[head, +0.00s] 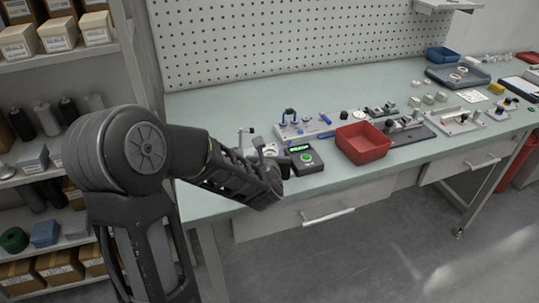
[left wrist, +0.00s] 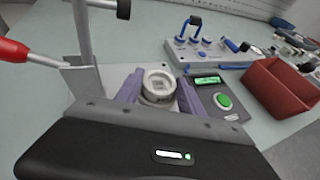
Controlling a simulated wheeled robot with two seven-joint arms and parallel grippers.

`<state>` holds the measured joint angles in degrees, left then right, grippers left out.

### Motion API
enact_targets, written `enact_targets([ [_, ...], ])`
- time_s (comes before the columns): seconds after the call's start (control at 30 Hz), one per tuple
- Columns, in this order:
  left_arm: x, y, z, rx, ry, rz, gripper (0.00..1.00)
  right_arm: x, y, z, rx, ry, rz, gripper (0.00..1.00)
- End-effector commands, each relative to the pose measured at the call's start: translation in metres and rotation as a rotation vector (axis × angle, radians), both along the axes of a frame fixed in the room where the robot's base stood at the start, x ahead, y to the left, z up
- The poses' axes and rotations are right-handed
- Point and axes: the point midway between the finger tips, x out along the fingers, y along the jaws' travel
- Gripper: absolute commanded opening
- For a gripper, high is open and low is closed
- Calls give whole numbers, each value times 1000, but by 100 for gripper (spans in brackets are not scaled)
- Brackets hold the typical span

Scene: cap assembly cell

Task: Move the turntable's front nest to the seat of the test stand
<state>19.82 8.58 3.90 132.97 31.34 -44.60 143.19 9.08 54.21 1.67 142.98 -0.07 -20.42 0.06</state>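A pale round nest (left wrist: 158,84) with a hollow top stands between the two purple-grey fingers of my left gripper (left wrist: 160,92) in the left wrist view. The fingers lie close against both sides of it, over a light base plate. In the head view my left gripper (head: 270,164) is at the left front of the bench. The test stand's upright post (left wrist: 83,35) and red lever (left wrist: 25,53) are just left of the nest; the post also shows in the head view (head: 241,139). Whether the nest rests on the seat is hidden. I cannot make out the turntable for certain. My right gripper is out of view.
A dark box with a green display and button (head: 304,159) is right of my left gripper. A fixture with blue handles (head: 303,128) stands behind it. A red bin (head: 363,142) is farther right. A perforated back wall (head: 300,40) bounds the bench (head: 215,115).

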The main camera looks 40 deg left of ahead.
Motion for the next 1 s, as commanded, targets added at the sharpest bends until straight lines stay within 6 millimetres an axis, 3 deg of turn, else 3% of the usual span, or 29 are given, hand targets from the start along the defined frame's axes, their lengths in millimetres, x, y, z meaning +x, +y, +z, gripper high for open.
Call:
enact_targets([
  [0.3,0,0,0,0,0,0,70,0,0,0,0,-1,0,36],
  [0.47,-7,-5,4,0,-1,-1,70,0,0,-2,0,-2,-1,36],
  [0.8,-48,-31,25,1,-4,-1,70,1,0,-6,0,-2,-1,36],
  [1.0,-61,-39,30,1,-1,0,70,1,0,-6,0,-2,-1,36],
])
